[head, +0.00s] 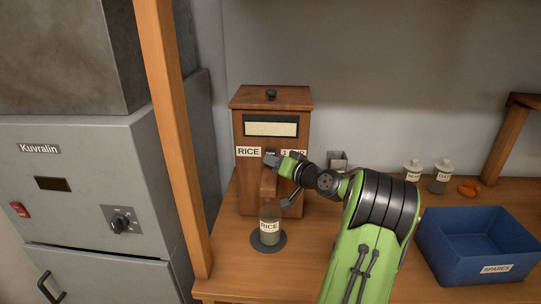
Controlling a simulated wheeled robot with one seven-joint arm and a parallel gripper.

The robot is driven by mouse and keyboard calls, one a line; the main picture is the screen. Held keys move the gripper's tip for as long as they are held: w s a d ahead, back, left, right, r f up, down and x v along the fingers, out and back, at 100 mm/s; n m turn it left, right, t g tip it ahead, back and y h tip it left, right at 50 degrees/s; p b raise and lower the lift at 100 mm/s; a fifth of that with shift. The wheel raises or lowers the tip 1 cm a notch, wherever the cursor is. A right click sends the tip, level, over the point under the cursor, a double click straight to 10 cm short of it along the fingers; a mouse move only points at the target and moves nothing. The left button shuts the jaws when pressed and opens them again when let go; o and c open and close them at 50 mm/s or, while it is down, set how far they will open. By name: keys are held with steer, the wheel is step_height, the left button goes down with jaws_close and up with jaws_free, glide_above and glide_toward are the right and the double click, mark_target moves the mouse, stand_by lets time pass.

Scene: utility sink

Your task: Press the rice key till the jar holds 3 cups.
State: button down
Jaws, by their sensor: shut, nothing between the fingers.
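A wooden rice dispenser (244,112) stands on the table against the wall, with a pale window near its top. It bears a RICE label (248,152) and a second label partly hidden by my arm. A small dark key (271,153) shows between the labels. My gripper (269,160) is shut at the dispenser's front, right at the key; I cannot tell whether it touches. The jar (269,226), labelled RICE, stands upright on a dark round pad (256,243) under the spout (268,183). Its fill level is too small to read.
A blue SPARES box (453,262) sits at the right of the table. A wooden post (172,130) and a grey Kuvralin cabinet (80,180) stand at the left.

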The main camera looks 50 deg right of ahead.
steer(key=shift+s+a+f+b, duration=0.15)
steer(key=shift+s+a+b, duration=0.8)
steer(key=shift+a+b, duration=0.25)
steer(key=shift+s+a+b, duration=0.6)
steer(key=shift+s+a, duration=0.1)
steer(key=shift+a, duration=0.1)
